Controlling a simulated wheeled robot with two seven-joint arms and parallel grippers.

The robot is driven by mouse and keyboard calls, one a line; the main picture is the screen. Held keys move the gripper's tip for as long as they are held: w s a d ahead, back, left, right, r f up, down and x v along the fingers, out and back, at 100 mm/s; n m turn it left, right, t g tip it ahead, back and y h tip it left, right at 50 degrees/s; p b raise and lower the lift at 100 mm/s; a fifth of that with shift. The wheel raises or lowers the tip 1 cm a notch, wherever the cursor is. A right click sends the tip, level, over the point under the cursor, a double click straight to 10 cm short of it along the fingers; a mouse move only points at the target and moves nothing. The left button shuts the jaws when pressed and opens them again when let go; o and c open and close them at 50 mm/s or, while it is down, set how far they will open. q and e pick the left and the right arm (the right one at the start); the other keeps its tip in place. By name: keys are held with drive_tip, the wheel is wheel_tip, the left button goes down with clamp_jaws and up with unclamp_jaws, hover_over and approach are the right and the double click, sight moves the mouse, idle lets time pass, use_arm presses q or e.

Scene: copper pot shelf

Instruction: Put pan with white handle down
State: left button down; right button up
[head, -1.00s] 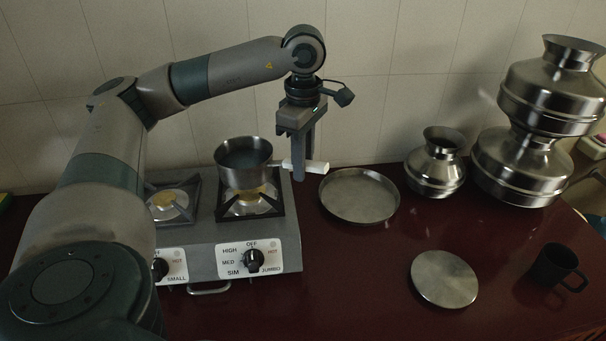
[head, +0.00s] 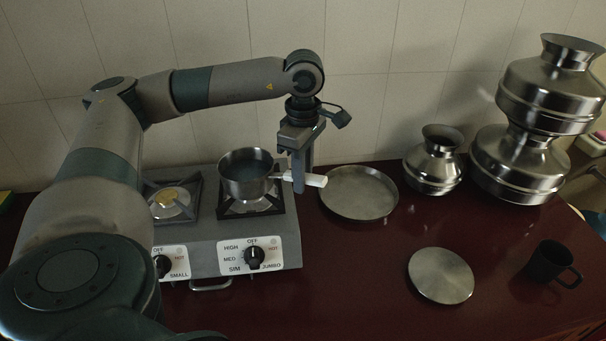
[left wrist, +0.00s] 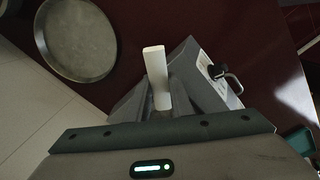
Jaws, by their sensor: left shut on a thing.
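The pan with the white handle is a small steel saucepan (head: 246,176) over the right burner (head: 250,206) of the two-burner stove. Its white handle (head: 312,180) points right. My left gripper (head: 299,184) points down and is shut on this handle. The handle (left wrist: 156,76) also shows between the fingers in the left wrist view, while the pan body is hidden there. The pan sits low at the burner grate; I cannot tell whether it fully rests on it. My right gripper is not in view.
The left burner (head: 171,203) is empty. A shallow round pan (head: 358,193) lies right of the stove. A round lid (head: 440,275), a dark mug (head: 554,264) and steel pots (head: 433,172) stand farther right. The front middle counter (head: 340,270) is clear.

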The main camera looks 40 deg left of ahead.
use_arm(q)
drive_tip(key=c, duration=1.6)
unclamp_jaws()
drive_tip(key=shift+f, duration=0.1)
drive_tip(key=shift+o, duration=0.2)
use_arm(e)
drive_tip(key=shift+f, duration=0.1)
